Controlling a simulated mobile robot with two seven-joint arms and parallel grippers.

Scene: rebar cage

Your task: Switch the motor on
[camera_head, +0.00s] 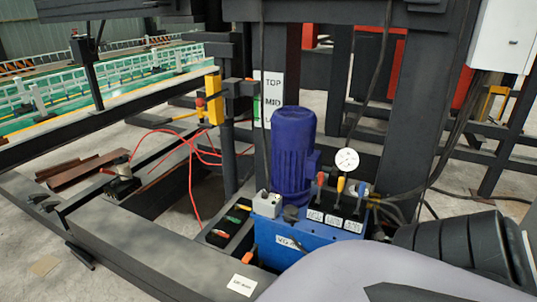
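The dark blue ribbed motor (293,160) stands upright on a bright blue power unit (298,238). A small light grey box (266,205) sits on the unit's left top, at the motor's foot; it may be a switch box, but its details are too small to tell. My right arm's grey link and black ribbed joint cover the lower right and hide part of the unit's front. Neither gripper shows.
A black frame beam (150,240) runs along the lower left. Red hoses (190,150) loop left of a post. A white cabinet (502,38) hangs at upper right. Dark posts flank the motor.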

